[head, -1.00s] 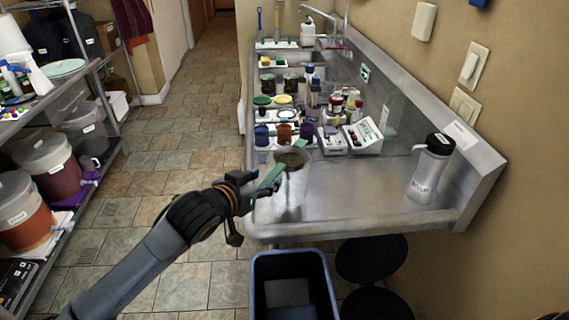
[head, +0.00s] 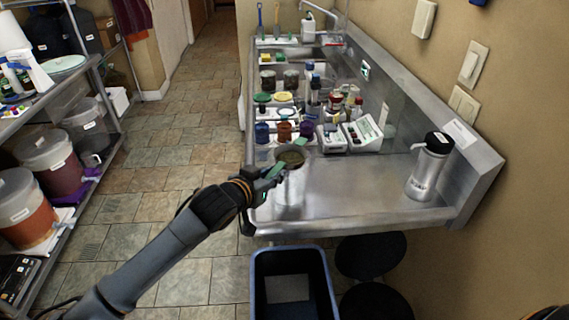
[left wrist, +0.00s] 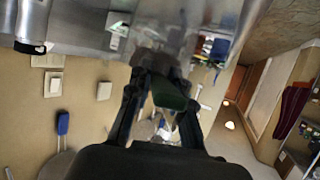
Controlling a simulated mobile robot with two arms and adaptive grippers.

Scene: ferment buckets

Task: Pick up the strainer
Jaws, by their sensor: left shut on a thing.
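The strainer has a round, dark-looking bowl (head: 291,158) and a green handle (head: 276,172). It sits at the mouth of a shiny metal pot (head: 290,188) at the near left of the steel counter; I cannot tell whether it rests on the rim. My left gripper (head: 268,178) is shut on the green handle, just left of the pot. In the left wrist view the green handle (left wrist: 168,95) shows between the fingers, with the shiny metal wall (left wrist: 165,42) close beyond. The gripper hides part of the handle.
Colored jars (head: 284,132) and small devices (head: 362,133) stand behind the pot. A flask with a black lid (head: 428,172) stands at right. The counter (head: 350,185) between is clear. A blue bin (head: 292,262) stands below the front edge.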

